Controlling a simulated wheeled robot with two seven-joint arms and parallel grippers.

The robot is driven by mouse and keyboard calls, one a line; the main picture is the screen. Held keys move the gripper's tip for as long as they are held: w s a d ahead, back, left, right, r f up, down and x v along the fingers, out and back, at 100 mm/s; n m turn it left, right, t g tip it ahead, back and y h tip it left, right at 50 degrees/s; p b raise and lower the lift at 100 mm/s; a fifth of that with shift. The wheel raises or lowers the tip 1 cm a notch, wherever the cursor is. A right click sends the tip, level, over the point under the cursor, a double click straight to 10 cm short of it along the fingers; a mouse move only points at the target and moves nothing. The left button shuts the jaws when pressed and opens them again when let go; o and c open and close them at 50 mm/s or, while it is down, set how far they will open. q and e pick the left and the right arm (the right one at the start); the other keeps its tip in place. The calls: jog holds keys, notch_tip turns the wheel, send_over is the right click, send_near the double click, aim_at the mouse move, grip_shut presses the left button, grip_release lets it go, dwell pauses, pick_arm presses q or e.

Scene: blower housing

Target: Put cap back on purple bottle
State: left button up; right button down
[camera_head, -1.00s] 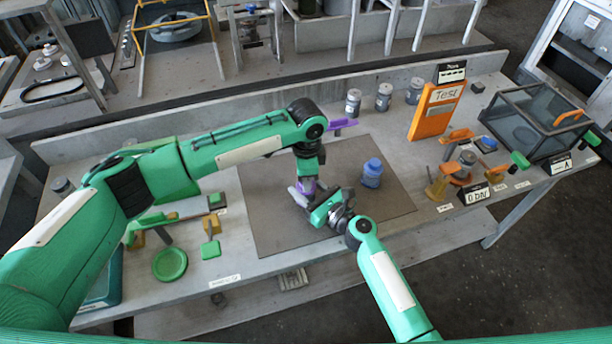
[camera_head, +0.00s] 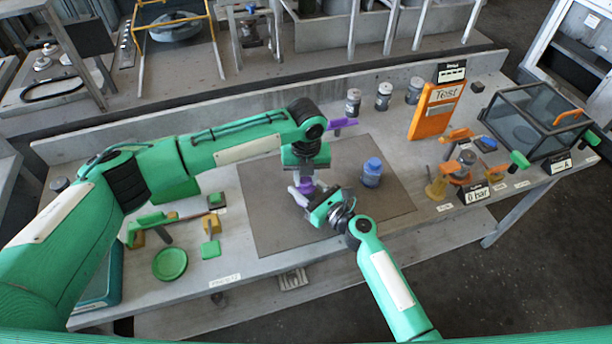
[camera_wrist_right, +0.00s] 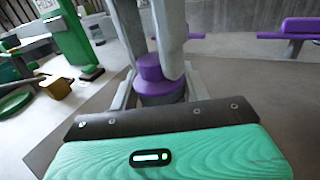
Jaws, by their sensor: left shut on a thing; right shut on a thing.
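The purple bottle (camera_wrist_right: 160,92) stands upright between the fingers of my right gripper (camera_wrist_right: 160,95), which is shut on it; my right gripper (camera_head: 313,198) also shows in the head view. The purple cap (camera_wrist_right: 149,66) is at the top of the bottle, touching it or very close. It looks slightly off to the left; whether it is seated I cannot tell. My left gripper (camera_wrist_right: 155,55) comes down from above and is shut on the cap, its grey fingers on both sides. In the head view my left gripper (camera_head: 305,183) and the arms hide most of the bottle.
A blue bottle (camera_head: 371,172) stands on the dark mat (camera_head: 270,225) to the right of my grippers. A purple-handled fixture (camera_head: 343,122) is behind.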

pick_arm(q)
jog(key=o, duration=1.1)
jog(key=shift+m, duration=0.3)
jog(key=shift+o, duration=0.2)
notch_tip(320, 180, up, 12)
pick_arm(e)
jog(key=c, duration=0.6)
grip_release()
jog(key=shift+s+d, duration=0.1)
jog(key=b+v, duration=0.2)
jog(key=v, duration=1)
jog(key=shift+s+f, duration=0.1)
pick_arm(q)
jog(key=shift+f, duration=1.2)
pick_arm(e)
jog(key=shift+v, duration=0.75)
